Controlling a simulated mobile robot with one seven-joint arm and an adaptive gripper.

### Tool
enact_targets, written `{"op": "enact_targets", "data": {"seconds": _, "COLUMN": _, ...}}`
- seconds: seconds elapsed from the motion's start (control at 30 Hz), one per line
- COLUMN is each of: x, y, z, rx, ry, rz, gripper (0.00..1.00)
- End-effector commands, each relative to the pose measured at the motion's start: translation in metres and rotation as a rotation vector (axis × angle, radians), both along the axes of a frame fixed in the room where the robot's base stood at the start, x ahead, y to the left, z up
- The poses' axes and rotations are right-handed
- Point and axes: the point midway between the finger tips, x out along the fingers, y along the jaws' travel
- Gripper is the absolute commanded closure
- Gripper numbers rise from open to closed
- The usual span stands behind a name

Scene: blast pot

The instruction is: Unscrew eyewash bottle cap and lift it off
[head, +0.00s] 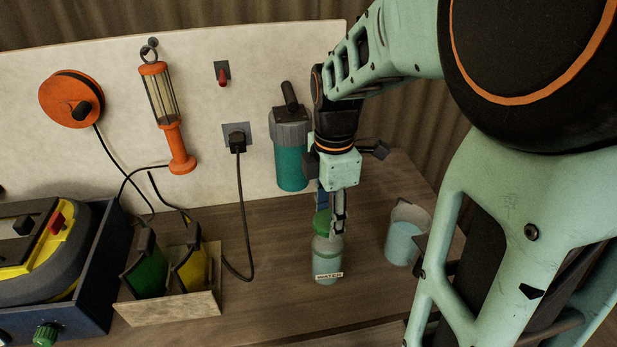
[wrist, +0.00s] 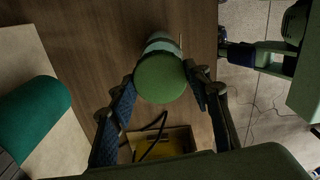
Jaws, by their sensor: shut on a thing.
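The eyewash bottle (head: 328,260) stands upright on the wooden bench, clear with a label reading WATER. Its green cap (head: 322,222) is at the top, partly hidden by my gripper (head: 338,212), which comes down from above. In the wrist view, the green cap (wrist: 160,77) sits between the two fingertips of my gripper (wrist: 162,82), one on each side. The gripper is shut on the cap. The bottle body (wrist: 162,44) shows beyond the cap. I cannot tell whether the cap is loose on the neck.
A teal canister (head: 290,165) is mounted on the back panel behind. To the left are a holder (head: 175,306) with green and yellow items, and a hanging black cable (head: 243,215).

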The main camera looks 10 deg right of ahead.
Motion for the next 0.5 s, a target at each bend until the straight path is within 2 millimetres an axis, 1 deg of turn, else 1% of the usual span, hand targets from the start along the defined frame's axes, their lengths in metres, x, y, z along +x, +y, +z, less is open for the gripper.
{"op": "enact_targets", "data": {"seconds": 0.33, "x": 0.0003, "y": 0.0000, "z": 0.0014, "rx": 0.000, "ry": -0.001, "rz": 0.000, "gripper": 0.82}}
{"op": "enact_targets", "data": {"seconds": 0.5, "x": 0.0003, "y": 0.0000, "z": 0.0080, "rx": 0.000, "ry": -0.001, "rz": 0.000, "gripper": 0.82}}
